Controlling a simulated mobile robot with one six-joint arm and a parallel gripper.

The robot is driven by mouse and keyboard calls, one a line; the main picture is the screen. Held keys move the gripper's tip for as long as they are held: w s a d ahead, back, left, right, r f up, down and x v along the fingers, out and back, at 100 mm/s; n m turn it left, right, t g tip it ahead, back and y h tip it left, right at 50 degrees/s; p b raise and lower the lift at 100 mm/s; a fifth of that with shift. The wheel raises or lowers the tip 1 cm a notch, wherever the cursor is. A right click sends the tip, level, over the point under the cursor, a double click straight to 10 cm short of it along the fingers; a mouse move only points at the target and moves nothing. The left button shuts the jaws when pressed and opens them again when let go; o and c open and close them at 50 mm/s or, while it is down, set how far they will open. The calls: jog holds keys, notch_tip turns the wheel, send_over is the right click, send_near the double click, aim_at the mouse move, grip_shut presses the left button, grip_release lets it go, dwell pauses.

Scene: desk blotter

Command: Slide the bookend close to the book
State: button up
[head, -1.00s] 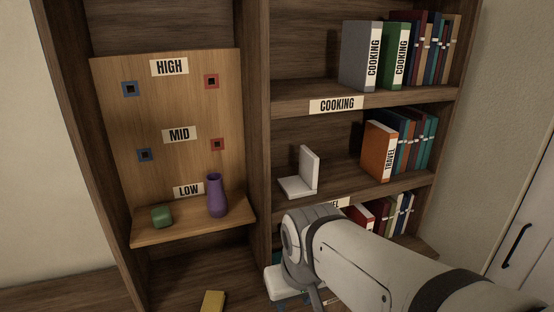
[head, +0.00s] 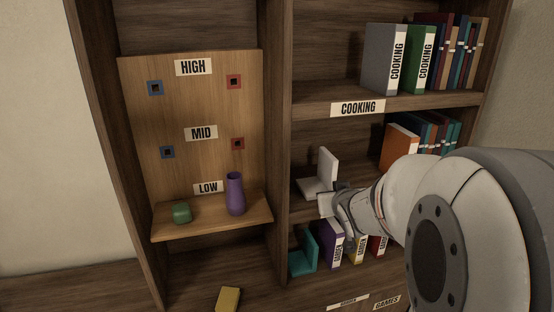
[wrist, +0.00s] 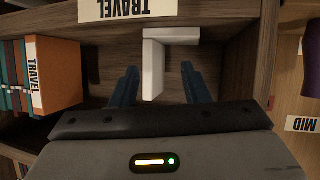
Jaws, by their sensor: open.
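The white L-shaped bookend (head: 327,165) stands on the middle shelf, left of the orange TRAVEL book (head: 399,146), with a clear gap between them. In the wrist view, the bookend (wrist: 153,68) shows its upright plate between the two blue fingers of my gripper (wrist: 159,84), nearer the left one. The gripper is open and no grip shows; I cannot tell whether a finger touches the plate. The orange book (wrist: 58,72) is left of the fingers there. In the head view my arm hides the book's lower part, and the fingers are not clear.
The middle shelf (head: 303,208) has a front edge close below my wrist. A teal bookend (head: 304,255) and several books stand on the shelf below. The COOKING shelf (head: 440,103) is above. A purple vase (head: 235,195) and green block (head: 182,212) stand at left.

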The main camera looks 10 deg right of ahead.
aim_at(336, 165)
jog(key=w+d+t, duration=0.1)
jog(key=w+d+r+t+y, duration=0.1)
jog(key=w+d+r+n+t+y, duration=0.1)
jog(key=w+d+t, duration=0.1)
jog(key=shift+r, duration=0.1)
jog(key=shift+w+d+r+n+t+y+p, duration=0.1)
jog(key=shift+d+r+n+t+y+p, duration=0.2)
jog(key=shift+r+t+y, duration=0.35)
jog(key=shift+a+f, duration=0.1)
jog(key=shift+f, duration=0.05)
jog(key=shift+w, duration=0.1)
jog(key=shift+w, duration=0.35)
jog(key=w+p, duration=0.2)
jog(key=w, duration=0.5)
jog(key=shift+a, duration=0.15)
jog(key=shift+c, duration=0.4)
grip_shut()
